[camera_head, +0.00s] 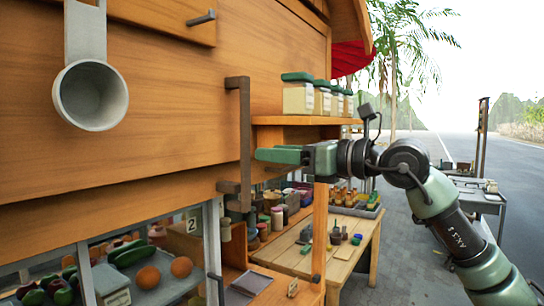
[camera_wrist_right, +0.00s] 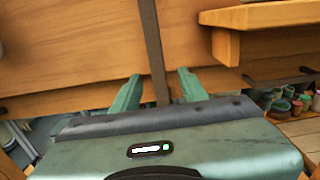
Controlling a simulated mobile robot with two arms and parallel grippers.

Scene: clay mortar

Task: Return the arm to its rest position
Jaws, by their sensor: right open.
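My right gripper (camera_head: 262,154) is open and empty, pointing left at the wooden cabinet front (camera_head: 165,110). Its green fingertips are close to a dark vertical bar handle (camera_head: 244,120) on that front. In the right wrist view the two fingers (camera_wrist_right: 158,74) are spread apart. The handle (camera_wrist_right: 150,35) runs down between them in the picture, beyond the tips; contact is not visible. My right arm (camera_head: 450,215) reaches in from the lower right, bent at the elbow. My left arm and gripper are not in view.
A shelf (camera_head: 290,120) with green-lidded containers (camera_head: 298,97) is just above and behind my gripper; its edge (camera_wrist_right: 235,45) is near in the wrist view. A wooden table (camera_head: 345,245) with small items stands below. A grey ladle-like cup (camera_head: 92,95) hangs at left. Open pavement lies right.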

